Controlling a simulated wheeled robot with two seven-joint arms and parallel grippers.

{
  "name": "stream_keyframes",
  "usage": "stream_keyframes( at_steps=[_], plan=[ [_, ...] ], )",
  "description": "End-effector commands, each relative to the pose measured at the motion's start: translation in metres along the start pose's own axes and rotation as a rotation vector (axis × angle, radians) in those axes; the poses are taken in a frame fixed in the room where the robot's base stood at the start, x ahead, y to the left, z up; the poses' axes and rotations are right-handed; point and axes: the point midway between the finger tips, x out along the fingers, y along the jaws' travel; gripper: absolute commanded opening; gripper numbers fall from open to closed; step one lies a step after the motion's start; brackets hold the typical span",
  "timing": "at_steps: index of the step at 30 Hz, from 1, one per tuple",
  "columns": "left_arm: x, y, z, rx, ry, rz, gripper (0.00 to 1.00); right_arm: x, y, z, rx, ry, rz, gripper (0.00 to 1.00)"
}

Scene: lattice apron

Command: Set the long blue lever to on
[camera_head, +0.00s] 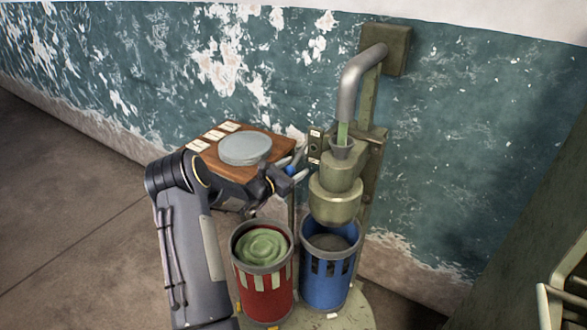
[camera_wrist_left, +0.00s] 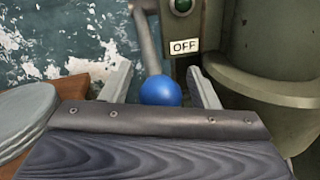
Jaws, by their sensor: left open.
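The long blue lever is a grey rod ending in a round blue knob (camera_wrist_left: 160,90). In the head view the knob (camera_head: 291,171) is partly hidden by my gripper. In the left wrist view the rod (camera_wrist_left: 146,42) runs up from the knob to the machine's side, beside a plate reading OFF (camera_wrist_left: 184,45). My left gripper (camera_head: 298,164) is open at the machine's left side. In the left wrist view its fingers (camera_wrist_left: 160,84) stand on either side of the knob, with visible gaps. My right gripper is not in view.
The green machine (camera_head: 336,200) stands by the wall, with a red bin (camera_head: 264,290) and a blue bin (camera_head: 325,290) below. A wooden shelf (camera_head: 205,140) with a grey round lid (camera_head: 245,148) lies to the left. A green lamp (camera_wrist_left: 182,5) sits above the OFF plate.

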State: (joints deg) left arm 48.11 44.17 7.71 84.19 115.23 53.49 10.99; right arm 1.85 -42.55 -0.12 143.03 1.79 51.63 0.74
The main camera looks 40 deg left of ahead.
Motion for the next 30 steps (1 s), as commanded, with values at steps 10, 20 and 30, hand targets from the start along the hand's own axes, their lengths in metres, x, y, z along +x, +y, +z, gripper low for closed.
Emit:
stream_keyframes(
  at_steps=[10,20,30],
  plan=[
    [0.0,0.0,0.0,0.0,0.0,0.0,0.21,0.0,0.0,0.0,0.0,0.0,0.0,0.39],
    [-0.001,0.0,0.001,0.0,0.003,-0.001,0.0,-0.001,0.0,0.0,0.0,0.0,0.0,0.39],
    [-0.006,0.003,0.021,-0.02,0.112,-0.021,0.0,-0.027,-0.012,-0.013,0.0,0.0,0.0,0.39]
  ],
)
